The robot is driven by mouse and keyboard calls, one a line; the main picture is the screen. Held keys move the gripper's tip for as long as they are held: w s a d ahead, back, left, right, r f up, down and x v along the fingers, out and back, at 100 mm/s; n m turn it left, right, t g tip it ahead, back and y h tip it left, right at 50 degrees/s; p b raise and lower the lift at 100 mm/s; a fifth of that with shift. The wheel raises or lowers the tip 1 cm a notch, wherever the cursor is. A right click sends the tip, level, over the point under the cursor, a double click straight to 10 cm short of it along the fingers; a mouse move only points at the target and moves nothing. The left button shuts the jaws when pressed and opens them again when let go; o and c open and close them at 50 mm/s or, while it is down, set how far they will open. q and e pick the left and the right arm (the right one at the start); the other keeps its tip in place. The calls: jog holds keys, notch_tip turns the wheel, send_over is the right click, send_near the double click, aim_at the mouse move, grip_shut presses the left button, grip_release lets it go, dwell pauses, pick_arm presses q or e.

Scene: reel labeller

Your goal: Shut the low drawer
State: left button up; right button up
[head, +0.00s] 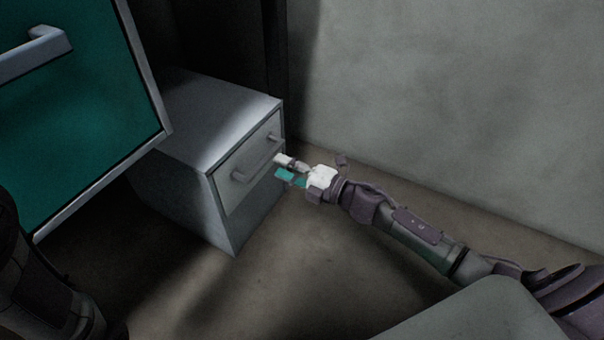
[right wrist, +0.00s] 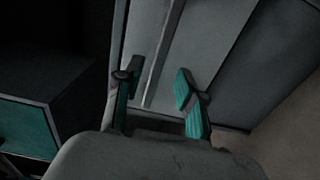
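The low drawer is the grey front panel (head: 246,184) of a small grey cabinet in the head view. It looks flush or nearly flush with the cabinet; any small gap is too dark to tell. Its bar handle (head: 258,160) runs across the front. My right gripper (head: 281,167) is at the right part of the front, close to the handle, with its fingers apart. In the right wrist view the gripper (right wrist: 155,82) is open and empty, facing the grey front (right wrist: 195,50). I cannot tell whether it touches. My left gripper is not in view.
The grey cabinet (head: 215,115) stands near a pale wall (head: 450,80). A large teal panel with a grey frame and handle (head: 75,110) stands at upper left, nearer to me. The floor (head: 290,250) before the cabinet is clear.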

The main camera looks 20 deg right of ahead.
jog(key=v, duration=0.6)
dwell(0.4)
